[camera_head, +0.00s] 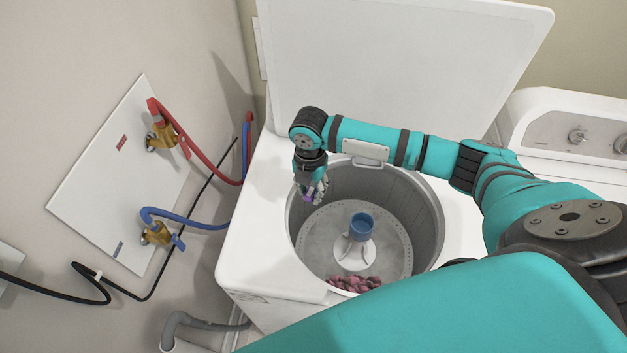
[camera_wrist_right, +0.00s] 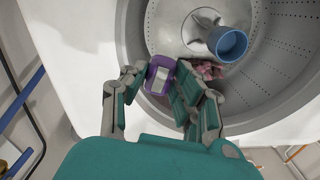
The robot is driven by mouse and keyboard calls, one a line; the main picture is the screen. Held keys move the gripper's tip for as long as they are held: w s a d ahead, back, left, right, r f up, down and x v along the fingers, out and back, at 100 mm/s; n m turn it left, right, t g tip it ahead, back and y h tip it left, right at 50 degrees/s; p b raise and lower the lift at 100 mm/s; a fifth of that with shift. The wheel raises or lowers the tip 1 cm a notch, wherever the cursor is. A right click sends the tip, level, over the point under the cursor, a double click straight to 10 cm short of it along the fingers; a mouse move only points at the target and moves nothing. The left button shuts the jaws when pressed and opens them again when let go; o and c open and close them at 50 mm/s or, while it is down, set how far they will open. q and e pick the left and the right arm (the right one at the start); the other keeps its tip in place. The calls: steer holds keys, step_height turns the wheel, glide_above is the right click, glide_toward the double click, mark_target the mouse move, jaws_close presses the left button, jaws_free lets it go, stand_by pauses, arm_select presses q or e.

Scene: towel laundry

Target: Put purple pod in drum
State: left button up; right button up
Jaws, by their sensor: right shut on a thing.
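The purple pod (camera_wrist_right: 160,75) is between the fingertips of my right gripper (camera_wrist_right: 165,82), with a pale patch on its face. In the head view the right gripper (camera_head: 310,190) points down at the left rim of the drum opening, and a bit of the purple pod (camera_head: 308,198) shows at its tips. The drum (camera_head: 318,245) is open below, a grey perforated tub with a white agitator. In the wrist view the drum (camera_wrist_right: 265,70) lies beyond the pod. My left gripper is not in view.
The agitator has a blue cup-like top (camera_head: 362,226). A pinkish cloth (camera_head: 355,284) lies at the drum's near side. The washer lid (camera_head: 400,60) stands open behind. Red and blue hoses (camera_head: 190,222) run along the left wall. Another machine (camera_head: 570,135) stands at the right.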

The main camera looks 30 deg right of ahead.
steer(key=f+n+b, duration=0.1)
steer(key=f+b, duration=0.7)
steer(key=f, duration=0.2)
steer(key=f+n+b, duration=0.1)
steer(key=f+b, duration=0.8)
steer(key=f, duration=0.1)
steer(key=d+f+b, duration=0.1)
steer(key=f+b, duration=0.7)
steer(key=f, duration=0.2)
steer(key=shift+w+f+n, duration=0.15)
steer(key=shift+n, duration=0.25)
steer(key=o, duration=1)
